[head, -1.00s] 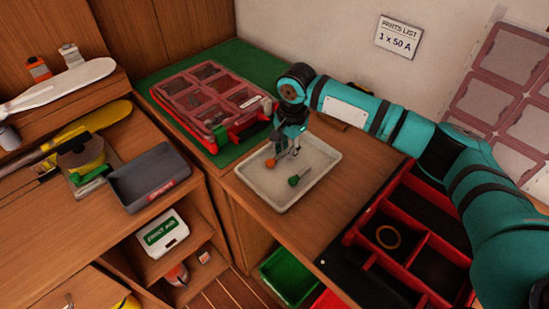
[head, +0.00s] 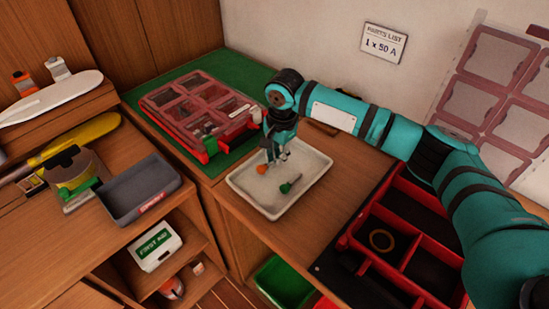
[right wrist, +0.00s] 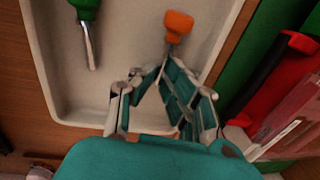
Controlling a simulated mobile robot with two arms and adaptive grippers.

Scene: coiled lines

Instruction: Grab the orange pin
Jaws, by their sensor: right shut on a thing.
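The orange pin (head: 261,169) has an orange head and a thin metal shaft, and lies in a pale tray (head: 246,194) at its left side. In the right wrist view the orange pin (right wrist: 178,25) points its shaft toward my fingers. My right gripper (head: 275,158) reaches down into the tray from above. My left gripper is out of view.
A red compartment case (head: 195,105) stands on a green mat behind the tray. A red divided organiser (head: 400,245) is on the right. A grey bin (head: 140,190) is on the left bench. Bare wood lies between tray and organiser.

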